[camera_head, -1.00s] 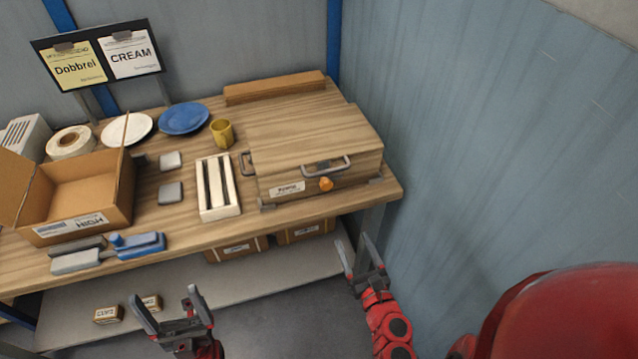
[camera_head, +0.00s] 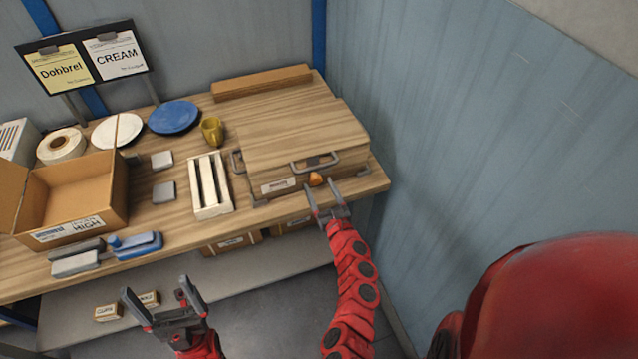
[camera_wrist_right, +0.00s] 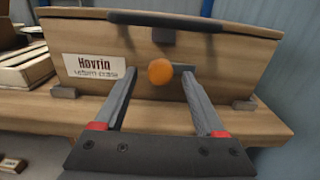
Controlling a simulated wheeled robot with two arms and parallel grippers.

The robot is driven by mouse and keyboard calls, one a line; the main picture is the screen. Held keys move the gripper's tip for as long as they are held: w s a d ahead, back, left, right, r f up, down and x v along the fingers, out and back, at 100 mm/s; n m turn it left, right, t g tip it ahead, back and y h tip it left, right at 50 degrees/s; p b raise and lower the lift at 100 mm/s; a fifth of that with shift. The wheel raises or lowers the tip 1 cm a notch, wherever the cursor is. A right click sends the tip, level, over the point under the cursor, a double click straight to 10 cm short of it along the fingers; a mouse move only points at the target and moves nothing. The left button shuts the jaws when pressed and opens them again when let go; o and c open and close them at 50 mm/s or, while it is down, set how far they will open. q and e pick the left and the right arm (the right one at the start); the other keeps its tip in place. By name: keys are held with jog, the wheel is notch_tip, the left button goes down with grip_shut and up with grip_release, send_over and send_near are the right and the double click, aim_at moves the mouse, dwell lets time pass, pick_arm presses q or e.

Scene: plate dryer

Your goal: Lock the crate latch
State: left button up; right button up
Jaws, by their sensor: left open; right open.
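The wooden crate (camera_head: 290,140) stands with its lid down at the right end of the workbench. An orange latch knob (camera_head: 316,179) sits on its front face, below a grey bar handle (camera_head: 316,162). In the right wrist view the knob (camera_wrist_right: 160,72) shows between and beyond my fingertips, beside a "Hovrin" label (camera_wrist_right: 95,68). My right gripper (camera_head: 325,200) is open and empty, just in front of the knob; contact cannot be told. My left gripper (camera_head: 166,302) is open and empty, low in front of the bench, away from the crate.
A slatted white tray (camera_head: 210,185) lies left of the crate, with a yellow mug (camera_head: 212,130) behind it. An open cardboard box (camera_head: 75,195) stands further left. A blue wall (camera_head: 450,130) rises close on the right.

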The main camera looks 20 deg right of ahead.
jog(key=shift+w, duration=0.75)
grip_shut()
